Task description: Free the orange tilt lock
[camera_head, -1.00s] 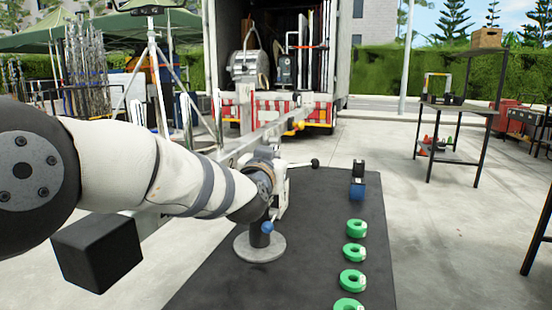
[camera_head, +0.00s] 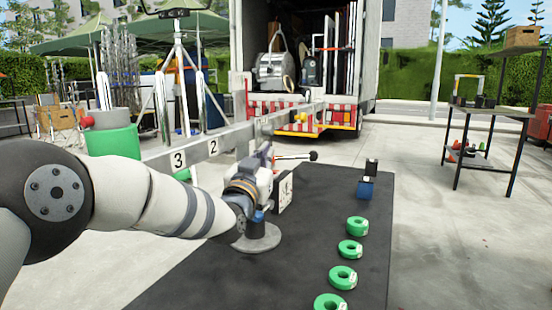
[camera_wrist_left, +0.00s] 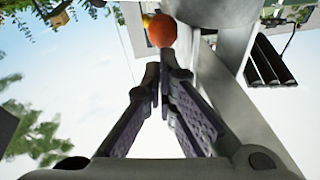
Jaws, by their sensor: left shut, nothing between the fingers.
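An orange ball-shaped knob (camera_wrist_left: 162,30), which looks like the tilt lock, sits just beyond my left fingertips in the left wrist view. My left gripper (camera_wrist_left: 163,72) is shut and empty, its fingers pointing at the knob; I cannot tell whether they touch it. In the head view my left wrist (camera_head: 240,190) is beside the post under the long grey beam (camera_head: 225,142), and the fingertips cannot be made out. The orange knob is not clearly visible there. My right gripper is not in view.
The post stands on a round base (camera_head: 258,238) on a dark mat (camera_head: 300,240). Several green rings (camera_head: 350,249) and a blue block (camera_head: 366,189) lie along the mat's right side. A rod with a black knob (camera_head: 314,156) sticks out right. A truck stands behind.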

